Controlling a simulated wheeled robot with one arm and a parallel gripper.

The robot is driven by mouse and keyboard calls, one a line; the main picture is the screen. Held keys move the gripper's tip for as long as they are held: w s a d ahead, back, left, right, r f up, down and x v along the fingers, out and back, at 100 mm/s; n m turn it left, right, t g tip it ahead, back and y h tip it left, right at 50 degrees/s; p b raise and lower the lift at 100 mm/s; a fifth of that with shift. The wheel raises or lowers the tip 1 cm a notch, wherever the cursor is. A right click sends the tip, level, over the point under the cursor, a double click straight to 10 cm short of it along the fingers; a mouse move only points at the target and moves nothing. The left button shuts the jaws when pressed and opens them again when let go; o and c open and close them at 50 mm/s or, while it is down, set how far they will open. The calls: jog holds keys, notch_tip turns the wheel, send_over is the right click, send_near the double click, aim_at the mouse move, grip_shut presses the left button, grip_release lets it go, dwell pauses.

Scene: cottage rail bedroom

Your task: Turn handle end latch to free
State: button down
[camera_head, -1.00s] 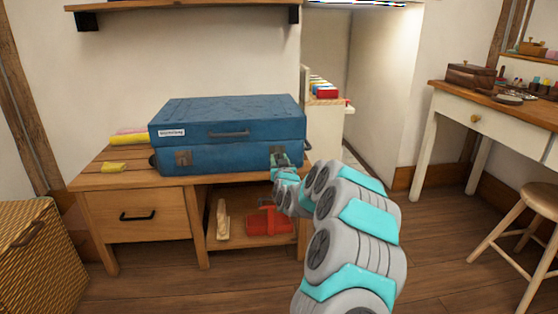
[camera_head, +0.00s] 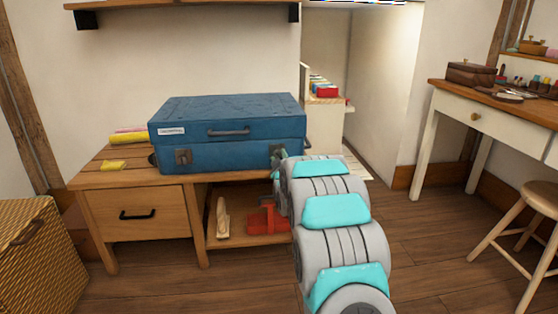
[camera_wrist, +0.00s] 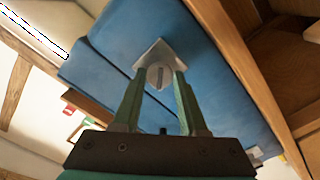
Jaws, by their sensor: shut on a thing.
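A blue suitcase (camera_head: 228,109) lies shut on a low wooden bench, with a dark handle (camera_head: 229,132) on its front. A metal latch (camera_head: 183,156) sits on the front near the left end. My gripper (camera_head: 278,157) is at the latch near the right end, which it largely hides in the head view. In the wrist view, a pale diamond-shaped plate with a round slotted latch knob (camera_wrist: 158,76) shows on the blue side. My gripper's green fingers (camera_wrist: 159,84) are shut on this knob, one on each side.
The wooden bench (camera_head: 150,198) has a drawer at left and an open shelf with a red tool (camera_head: 267,219). Yellow and pink items lie left of the suitcase. A white desk (camera_head: 480,122) and stool (camera_head: 541,198) stand at right. A wicker basket (camera_head: 35,250) is at left.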

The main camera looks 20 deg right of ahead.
jog(key=n+b, duration=0.7)
jog(key=n, duration=0.3)
jog(key=shift+f+b, duration=0.1)
jog(key=shift+b, duration=0.25)
jog(key=shift+a, duration=0.1)
jog(key=shift+c, duration=2.3)
grip_release()
jog(key=v, duration=0.7)
jog(key=shift+s+p, duration=0.35)
jog(key=shift+p, duration=0.05)
jog(key=shift+a, duration=0.1)
